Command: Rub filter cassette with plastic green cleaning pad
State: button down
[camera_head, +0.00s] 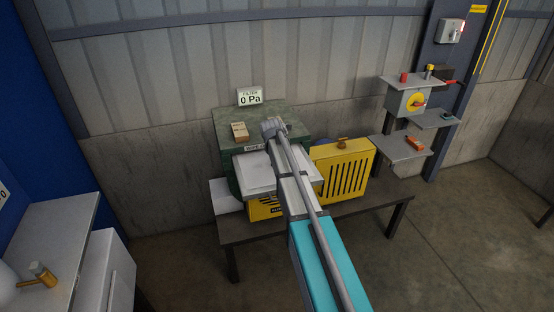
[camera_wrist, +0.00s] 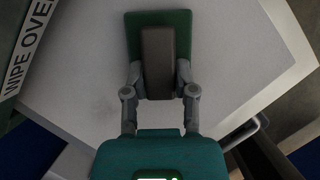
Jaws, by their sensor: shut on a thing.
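The green cleaning pad (camera_wrist: 132,35) has a dark block handle (camera_wrist: 159,60) on its back. My gripper (camera_wrist: 159,72) is shut on this handle, one finger on each side. In the wrist view the pad lies over a pale flat panel (camera_wrist: 75,75), which looks like the filter cassette; I cannot tell if they touch. A faint grey smudge shows on the panel left of the pad. In the head view the white cassette (camera_head: 255,174) sticks out from the front of a green housing (camera_head: 228,120). My arm hides the pad and gripper there.
A "WIPE OVER" label (camera_wrist: 25,45) borders the panel in the wrist view. A small wooden block (camera_head: 240,132) and a "0 Pa" display (camera_head: 250,96) are at the housing. A yellow slotted box (camera_head: 345,172) stands to the right on the dark bench (camera_head: 368,202). Shelves (camera_head: 402,150) are farther right.

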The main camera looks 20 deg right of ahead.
jog(key=shift+s+d, duration=0.1)
jog(key=shift+d, duration=0.85)
jog(key=shift+d+r+p, duration=0.1)
jog(key=shift+r+p, duration=0.2)
jog(key=shift+p, duration=0.1)
jog(key=shift+r+p, duration=2.55)
jog(key=shift+r, duration=0.05)
jog(key=shift+r, duration=0.1)
jog(key=shift+r+p, duration=1.45)
jog(key=shift+p, duration=0.1)
jog(key=shift+f, duration=0.15)
